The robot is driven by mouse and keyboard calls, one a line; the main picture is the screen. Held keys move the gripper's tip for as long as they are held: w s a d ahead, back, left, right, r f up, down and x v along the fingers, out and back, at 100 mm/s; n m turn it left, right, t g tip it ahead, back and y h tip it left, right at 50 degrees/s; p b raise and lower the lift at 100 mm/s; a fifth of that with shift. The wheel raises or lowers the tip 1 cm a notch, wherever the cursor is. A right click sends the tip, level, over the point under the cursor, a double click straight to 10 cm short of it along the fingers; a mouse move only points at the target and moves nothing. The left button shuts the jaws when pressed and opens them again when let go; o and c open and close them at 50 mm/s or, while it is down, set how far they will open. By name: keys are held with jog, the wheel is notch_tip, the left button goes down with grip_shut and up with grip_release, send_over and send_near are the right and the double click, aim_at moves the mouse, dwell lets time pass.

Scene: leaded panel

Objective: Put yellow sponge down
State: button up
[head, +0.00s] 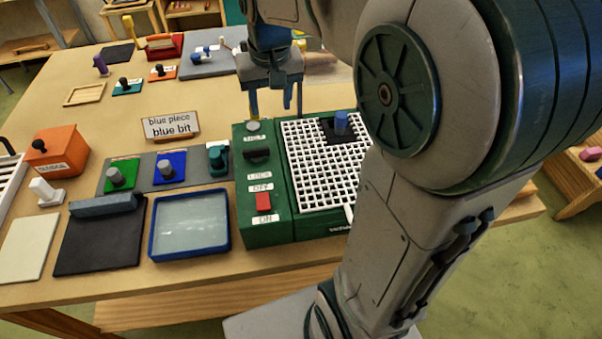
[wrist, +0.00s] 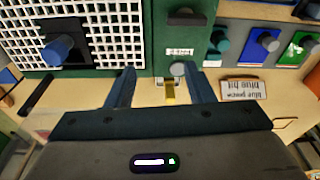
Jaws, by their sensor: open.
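My gripper (head: 276,113) is open above the table, just behind the green grinder-like machine (head: 300,239). In the wrist view its two blue fingers (wrist: 160,72) stand apart. A small yellow piece (wrist: 170,93) shows between them, low behind the machine, with a pale part beside it. It looks apart from both fingers, and I cannot tell surely whether it is the yellow sponge. In the head view the gripper and arm hide much of that area. A bit of yellow (head: 300,39) also shows behind my wrist, too covered to name.
A blue-rimmed tray (head: 153,228), a black mat (head: 88,253) with a grey bar and a cream pad (head: 28,247) lie at front left. A sign (head: 170,125) reads "blue piece blue bit". A blue-knobbed piece (head: 341,123) stands on the white grid (head: 310,167). Table at left back is partly clear.

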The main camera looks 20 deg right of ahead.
jog(key=shift+n+t, duration=0.5)
jog(key=shift+t, duration=0.2)
jog(key=s+f, duration=0.1)
jog(key=s, duration=0.4)
jog(key=s+f, duration=0.2)
jog(key=s, duration=0.3)
jog(key=s+f, duration=0.1)
jog(key=s, duration=0.4)
jog(key=shift+f, duration=0.35)
jog(key=shift+s+f, duration=0.3)
jog(key=shift+s, duration=0.2)
